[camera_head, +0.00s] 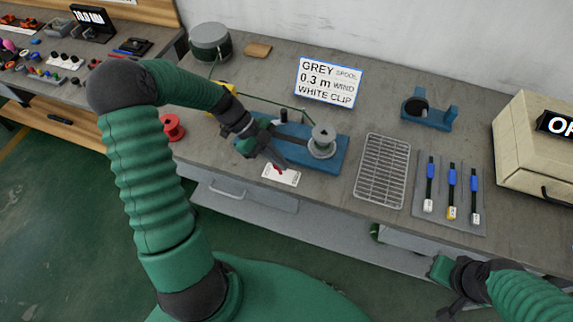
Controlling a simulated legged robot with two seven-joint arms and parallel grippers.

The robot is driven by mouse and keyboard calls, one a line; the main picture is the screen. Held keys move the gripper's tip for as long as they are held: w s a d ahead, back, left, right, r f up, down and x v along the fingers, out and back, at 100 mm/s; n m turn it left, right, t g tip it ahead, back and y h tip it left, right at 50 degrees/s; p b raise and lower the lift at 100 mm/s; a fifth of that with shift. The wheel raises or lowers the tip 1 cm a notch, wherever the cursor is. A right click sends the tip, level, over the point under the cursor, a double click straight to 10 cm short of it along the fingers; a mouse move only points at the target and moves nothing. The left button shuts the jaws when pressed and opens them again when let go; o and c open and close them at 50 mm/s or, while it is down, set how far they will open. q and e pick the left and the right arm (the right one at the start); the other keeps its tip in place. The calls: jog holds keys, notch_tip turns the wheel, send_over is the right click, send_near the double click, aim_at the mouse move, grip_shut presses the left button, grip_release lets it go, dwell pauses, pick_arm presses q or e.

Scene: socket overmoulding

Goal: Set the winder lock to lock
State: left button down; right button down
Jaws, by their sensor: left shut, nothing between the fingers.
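The winder has a blue base (334,165) on the grey bench, with a grey spool (323,138) upright on its right part. A white card with a small red pointer (281,174) lies at the base's front edge; its lettering is too small to read, and I cannot tell the lock's setting. My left gripper (277,159) is shut and empty, just above and behind the card, and covers the left part of the winder. I cannot tell whether it touches anything. My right gripper (447,289) hangs in front of the bench at lower right; its fingers are unclear.
A sign (329,82) reads grey spool, 0.3 m wind, white clip. A wire rack (383,171), a tray (423,213) with blue-topped tools, a blue stand (430,112) and a beige machine (530,150) stand to the right. A red spool (173,128) is left.

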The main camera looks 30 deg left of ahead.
pick_arm(q)
jog(key=shift+a, duration=0.2)
jog(key=shift+a+h, duration=0.1)
jog(key=shift+h, duration=0.2)
jog(key=shift+s+r+p, duration=0.1)
jog(key=shift+r+p, duration=0.65)
jog(key=shift+r, duration=0.1)
jog(key=shift+f, duration=0.1)
